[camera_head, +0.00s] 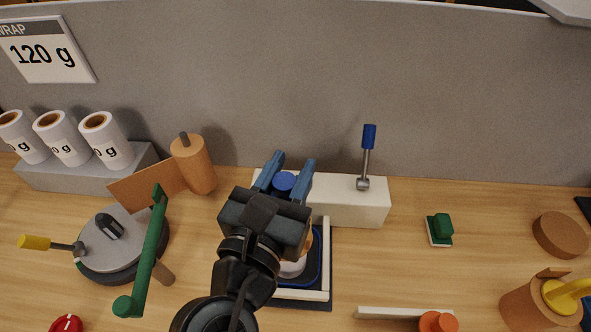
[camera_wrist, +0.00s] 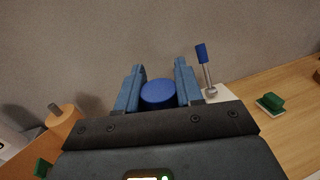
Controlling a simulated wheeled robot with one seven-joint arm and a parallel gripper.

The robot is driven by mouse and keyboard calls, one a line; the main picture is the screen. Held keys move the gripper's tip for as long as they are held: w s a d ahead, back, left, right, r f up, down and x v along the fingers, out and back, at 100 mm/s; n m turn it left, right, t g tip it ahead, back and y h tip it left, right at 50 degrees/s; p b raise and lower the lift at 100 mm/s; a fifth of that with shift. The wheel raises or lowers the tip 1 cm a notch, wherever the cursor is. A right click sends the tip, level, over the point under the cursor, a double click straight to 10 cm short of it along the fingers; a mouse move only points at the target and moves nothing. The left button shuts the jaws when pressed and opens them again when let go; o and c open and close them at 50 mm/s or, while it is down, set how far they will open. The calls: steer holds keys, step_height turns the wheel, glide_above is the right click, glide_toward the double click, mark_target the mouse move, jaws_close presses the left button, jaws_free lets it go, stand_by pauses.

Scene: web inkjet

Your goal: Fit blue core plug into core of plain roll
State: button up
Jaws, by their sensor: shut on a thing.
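A blue core plug (camera_head: 284,181) is held between the two blue fingers of my gripper (camera_head: 290,163), which is shut on it. In the wrist view the round blue top of the plug (camera_wrist: 158,94) shows between the fingertips (camera_wrist: 160,66). The plug is in front of the white block in the head view. A white roll (camera_head: 292,269) sits in a blue-lined tray (camera_head: 325,265) under my gripper. My gripper and arm hide most of it, including its core, so I cannot tell whether it is plain.
A white block (camera_head: 350,198) with a blue-handled lever (camera_head: 368,138) stands behind the tray. Several labelled white rolls (camera_head: 105,140) stand on a grey rack at left. A turntable with a green arm (camera_head: 145,262) is nearer. A small green block (camera_head: 439,229) stands right, with bare table around it.

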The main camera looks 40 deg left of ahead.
step_height(320, 180, down, 6)
steer(key=b, duration=0.3)
steer(key=shift+r, duration=0.1)
stand_by(0.4)
steer(key=shift+p, duration=1.05)
stand_by(1.6)
steer(key=shift+f+b, duration=1.35)
steer(key=shift+f, duration=0.85)
steer(key=shift+r+p, duration=0.25)
steer(key=shift+p, duration=0.1)
steer(key=shift+r+p, duration=1.5)
steer(key=shift+r, duration=0.1)
